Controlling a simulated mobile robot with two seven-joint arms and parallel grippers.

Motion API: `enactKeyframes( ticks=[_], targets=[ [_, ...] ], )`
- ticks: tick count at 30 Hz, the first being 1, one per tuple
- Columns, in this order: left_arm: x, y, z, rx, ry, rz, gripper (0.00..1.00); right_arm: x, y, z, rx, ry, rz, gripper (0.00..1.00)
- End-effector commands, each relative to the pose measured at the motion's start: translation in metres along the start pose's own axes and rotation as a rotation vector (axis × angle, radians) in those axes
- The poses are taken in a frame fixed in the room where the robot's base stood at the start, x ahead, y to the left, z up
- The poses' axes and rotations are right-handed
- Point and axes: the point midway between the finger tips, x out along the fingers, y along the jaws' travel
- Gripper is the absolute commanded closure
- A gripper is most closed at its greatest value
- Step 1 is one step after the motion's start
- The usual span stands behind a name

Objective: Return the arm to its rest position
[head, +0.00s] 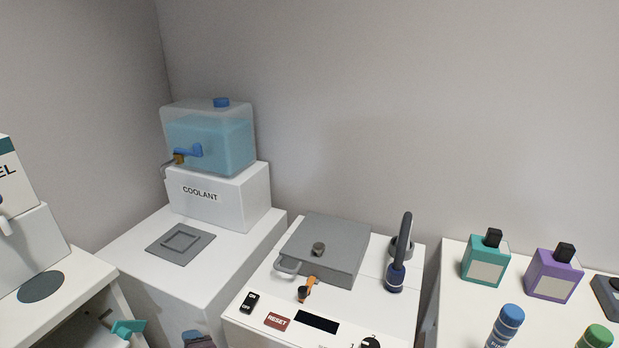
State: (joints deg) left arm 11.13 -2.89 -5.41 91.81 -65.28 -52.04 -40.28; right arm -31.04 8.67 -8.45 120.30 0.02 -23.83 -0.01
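Neither of my grippers and no clear part of my arms shows in the head view. A grey square unit with a lid (325,240) sits on a white cabinet (240,318) in the middle. It has a round knob on top and a handle at its front left. An orange clip-like latch with a dark knob (304,293) is at its front edge. A dark upright lever with a blue collar (397,275) stands to its right, beside a grey ring-shaped part. A dark rounded object (198,340) is cut off by the bottom edge; I cannot tell what it is.
A coolant tank (210,142) with a blue tap stands behind a grey square plate (180,243) at left. A RESET button (278,321), switch and dial are at the front. Teal (486,262) and purple (553,277) bottles stand right. A teal part (128,328) is lower left.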

Motion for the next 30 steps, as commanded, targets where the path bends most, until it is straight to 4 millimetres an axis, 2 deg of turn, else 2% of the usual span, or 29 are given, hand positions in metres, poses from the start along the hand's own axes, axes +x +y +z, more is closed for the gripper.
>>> enactKeyframes(
  ticks=[4, 9, 14, 18, 24, 30],
  targets=[
    [-0.015, 0.002, -0.003, -0.379, 0.193, 0.045, 0.5, -0.002, 0.001, -0.006, 0.0, 0.012, 0.002, 0.08],
    [-0.042, 0.008, 0.004, -0.794, 0.383, 0.138, 0.5, -0.004, 0.002, -0.01, 0.0, 0.021, 0.003, 0.08],
    [-0.077, 0.016, 0.026, -1.155, 0.521, 0.256, 0.5, -0.007, 0.003, -0.012, 0.001, 0.023, 0.006, 0.08],
    [-0.114, 0.03, 0.056, -1.405, 0.593, 0.368, 0.5, -0.011, 0.004, -0.02, 0.002, 0.033, 0.008, 0.08],
    [-0.157, 0.069, 0.103, -1.5, 0.564, 0.48, 0.5, -0.016, 0.005, -0.026, 0.007, 0.038, 0.011, 0.08],
    [-0.179, 0.113, 0.133, -1.463, 0.476, 0.533, 0.5, -0.021, 0.004, -0.026, 0.014, 0.032, 0.014, 0.08]
  ],
)
